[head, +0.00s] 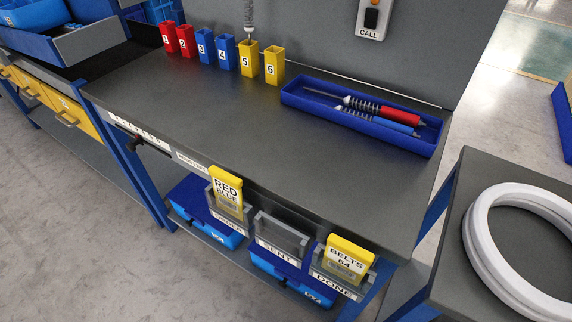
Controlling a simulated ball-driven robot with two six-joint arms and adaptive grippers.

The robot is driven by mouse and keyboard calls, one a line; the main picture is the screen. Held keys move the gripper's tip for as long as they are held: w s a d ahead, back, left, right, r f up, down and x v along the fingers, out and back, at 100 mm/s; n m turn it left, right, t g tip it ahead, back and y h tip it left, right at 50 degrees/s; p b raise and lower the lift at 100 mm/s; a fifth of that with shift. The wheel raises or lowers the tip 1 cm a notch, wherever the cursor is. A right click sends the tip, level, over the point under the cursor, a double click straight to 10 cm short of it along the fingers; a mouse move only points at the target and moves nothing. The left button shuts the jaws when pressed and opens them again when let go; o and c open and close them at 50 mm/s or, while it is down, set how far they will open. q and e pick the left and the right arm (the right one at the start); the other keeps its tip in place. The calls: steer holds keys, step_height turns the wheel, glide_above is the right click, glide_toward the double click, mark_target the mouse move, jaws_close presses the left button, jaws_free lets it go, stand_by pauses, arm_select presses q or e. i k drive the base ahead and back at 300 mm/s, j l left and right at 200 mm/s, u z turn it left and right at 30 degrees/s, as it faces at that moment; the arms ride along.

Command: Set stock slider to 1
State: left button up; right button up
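A white scale strip (138,132) with small marks runs along the front edge of the workbench, at the left. A dark slider knob (134,145) sits just below the strip, left of its middle. The marks are too small to read, so I cannot tell which number the knob is at. A small white label (192,162) is to the right of the strip, its text unclear. Neither of my grippers is in view.
The grey bench top (230,125) is mostly clear. Numbered red, blue and yellow cups stand at its back. A blue tray (290,99) holds red and blue spring-shafted tools. Card holders, one labelled SENT (280,245), hang on the front. White rings (480,250) lie on the right table.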

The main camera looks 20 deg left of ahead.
mark_target(131, 147)
steer(key=u, duration=1.6)
